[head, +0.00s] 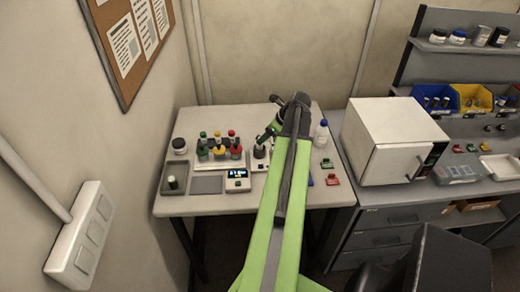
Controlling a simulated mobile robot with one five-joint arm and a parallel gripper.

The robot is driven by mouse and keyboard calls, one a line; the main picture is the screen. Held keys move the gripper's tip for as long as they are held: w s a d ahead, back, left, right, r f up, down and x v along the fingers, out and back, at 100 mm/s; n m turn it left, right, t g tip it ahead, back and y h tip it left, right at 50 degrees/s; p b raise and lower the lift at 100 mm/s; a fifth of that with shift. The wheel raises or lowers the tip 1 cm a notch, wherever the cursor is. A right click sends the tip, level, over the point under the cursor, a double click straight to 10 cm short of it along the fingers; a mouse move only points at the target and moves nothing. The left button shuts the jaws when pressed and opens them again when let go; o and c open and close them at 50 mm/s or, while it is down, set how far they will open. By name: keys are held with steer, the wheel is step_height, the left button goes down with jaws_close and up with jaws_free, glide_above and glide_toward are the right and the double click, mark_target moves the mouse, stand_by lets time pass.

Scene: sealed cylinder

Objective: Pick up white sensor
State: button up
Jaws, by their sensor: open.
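My gripper (272,117) is open at the far end of my green arm, over the back right part of the light table (225,118). Its jaws are small and partly hidden by the arm. I cannot make out a white sensor for certain. A small white device with a lit dark display (237,180) stands at the table's front, below and left of the gripper. My arm hides a strip of the table to the right of it.
Red, yellow and green-topped items stand in a rack (218,152) left of the gripper. Grey trays (173,178) lie at the left. A white-bodied bottle (321,134) stands right of my arm. A white cabinet (392,140) sits on the right bench. The table's back left is clear.

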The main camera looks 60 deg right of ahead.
steer(key=b+x, duration=0.4)
steer(key=x, duration=0.1)
steer(key=shift+w+d+f, duration=0.1)
steer(key=shift+w+f, duration=0.05)
steer(key=shift+w, duration=0.1)
steer(key=shift+r, duration=0.25)
steer(key=shift+c, duration=0.4)
jaws_close()
